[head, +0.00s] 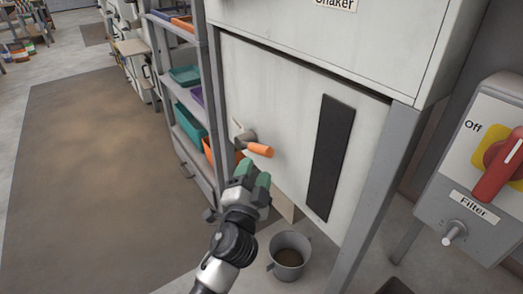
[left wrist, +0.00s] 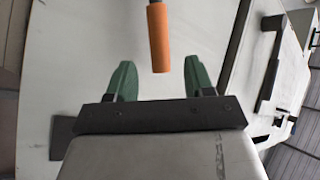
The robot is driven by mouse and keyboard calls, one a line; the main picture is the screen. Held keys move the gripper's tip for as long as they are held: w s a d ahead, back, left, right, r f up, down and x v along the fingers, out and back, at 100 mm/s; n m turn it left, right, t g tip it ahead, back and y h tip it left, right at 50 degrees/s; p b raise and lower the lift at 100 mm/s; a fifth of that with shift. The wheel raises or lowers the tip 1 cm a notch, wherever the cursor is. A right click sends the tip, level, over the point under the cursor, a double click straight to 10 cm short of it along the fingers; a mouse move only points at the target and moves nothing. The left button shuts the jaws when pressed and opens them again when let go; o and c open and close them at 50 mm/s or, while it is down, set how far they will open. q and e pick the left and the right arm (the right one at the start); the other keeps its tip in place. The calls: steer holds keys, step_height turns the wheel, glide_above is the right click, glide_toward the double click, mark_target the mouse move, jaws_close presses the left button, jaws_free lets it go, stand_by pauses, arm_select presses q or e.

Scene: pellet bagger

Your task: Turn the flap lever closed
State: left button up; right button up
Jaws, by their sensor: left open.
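The flap lever (head: 259,149) has an orange grip on a grey pivot and sticks out from the front of the white machine cabinet. In the head view its grip points right and slightly down. My left gripper (head: 252,178), with green fingers, is just below the lever. In the left wrist view the orange grip (left wrist: 159,38) hangs ahead of and between the two spread green fingers (left wrist: 158,80). The fingers are open and do not appear to touch it. My right gripper is not in view.
A grey bucket (head: 289,256) with brown contents stands on the floor below the cabinet. A shelf rack (head: 204,95) with coloured bins is left of the cabinet. A filter switch box (head: 478,165) with a red handle is at right. A dark panel strip (head: 331,157) is right of the lever.

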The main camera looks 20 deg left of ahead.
mark_target(261, 150)
arm_select(q)
steer(key=x, duration=0.7)
jaws_close()
